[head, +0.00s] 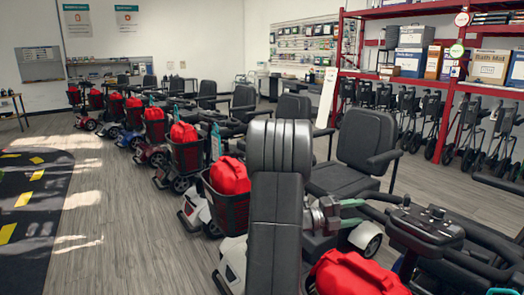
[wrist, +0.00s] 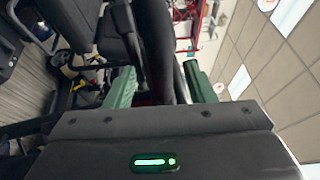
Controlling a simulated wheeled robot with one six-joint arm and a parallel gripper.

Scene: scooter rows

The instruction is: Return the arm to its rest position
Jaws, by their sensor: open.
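My gripper (wrist: 160,88) is open in the wrist view, its two green fingers well apart. A dark bar shows between or beyond the fingers; I cannot tell whether it touches them. The wrist view is rolled, with the floor at left and the ceiling at right. In the head view my dark padded arm link (head: 275,190) stands upright in the middle, among the nearest scooters. Green and metal parts beside it look like my wrist and gripper, partly hidden. I see nothing held.
A black scooter seat (head: 364,138) is close behind my arm. A scooter handlebar console (head: 428,225) and red bag (head: 355,275) are near at right. A red bag in a basket (head: 229,178) is at left. Red shelving (head: 455,85) stands at the back right. Open floor (head: 125,215) lies left.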

